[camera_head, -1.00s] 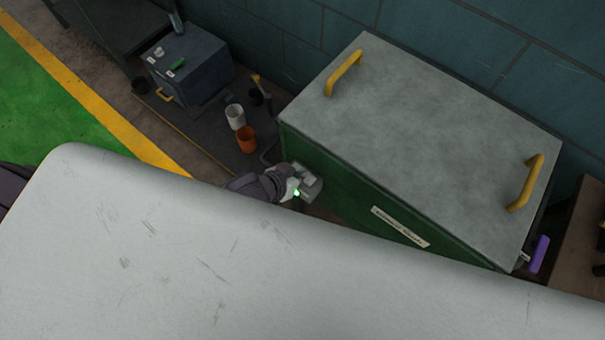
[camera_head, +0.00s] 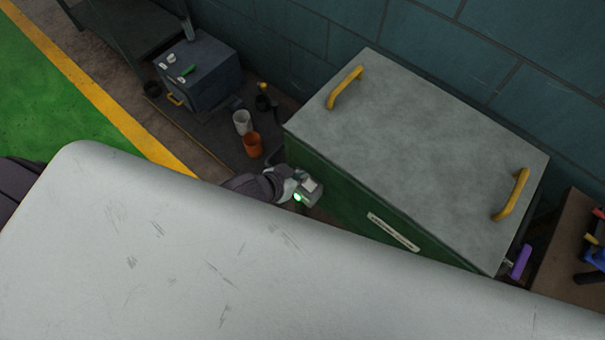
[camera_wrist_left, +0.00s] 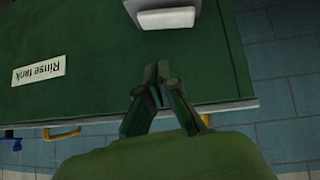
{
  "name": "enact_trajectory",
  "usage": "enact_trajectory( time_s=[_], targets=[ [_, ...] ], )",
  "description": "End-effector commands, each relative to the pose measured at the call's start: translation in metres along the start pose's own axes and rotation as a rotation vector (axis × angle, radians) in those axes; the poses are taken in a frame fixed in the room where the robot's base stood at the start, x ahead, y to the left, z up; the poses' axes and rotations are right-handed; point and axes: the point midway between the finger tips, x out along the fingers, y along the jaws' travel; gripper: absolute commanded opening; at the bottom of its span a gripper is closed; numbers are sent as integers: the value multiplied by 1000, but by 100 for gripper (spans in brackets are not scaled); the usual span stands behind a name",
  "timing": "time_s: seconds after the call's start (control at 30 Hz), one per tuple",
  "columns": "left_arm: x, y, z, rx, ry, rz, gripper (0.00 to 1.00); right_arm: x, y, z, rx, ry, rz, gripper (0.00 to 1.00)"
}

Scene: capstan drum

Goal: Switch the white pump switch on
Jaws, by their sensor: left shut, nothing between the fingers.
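A small pale grey box (camera_head: 312,196) with a white switch (camera_head: 310,184) sits at the left end of the green tank's front in the head view. In the head view my left wrist is beside the box; the fingertips are hidden there. A green light (camera_head: 297,197) glows there. My right gripper is in neither view.
The green rinse tank (camera_head: 335,185) has a grey lid (camera_head: 420,140) with yellow handles. A white cup (camera_head: 242,122) and an orange cup (camera_head: 252,145) stand left of it. A blue-grey cabinet (camera_head: 200,75) is farther left. A pale scratched surface fills the foreground.

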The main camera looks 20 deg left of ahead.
Motion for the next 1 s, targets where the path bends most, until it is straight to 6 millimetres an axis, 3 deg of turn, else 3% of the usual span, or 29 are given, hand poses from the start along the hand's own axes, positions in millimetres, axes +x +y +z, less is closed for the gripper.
enact_trajectory(
  time_s=[0.2, 0.4, 1.0],
  targets=[
    [-47, 9, 5, 0, -4, 0, 0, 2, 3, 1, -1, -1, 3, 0],
    [-70, 14, 5, 1, -3, -1, 0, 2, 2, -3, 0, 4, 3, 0],
    [-75, 14, 4, 1, -2, -2, 0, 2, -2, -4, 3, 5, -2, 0]
  ],
)
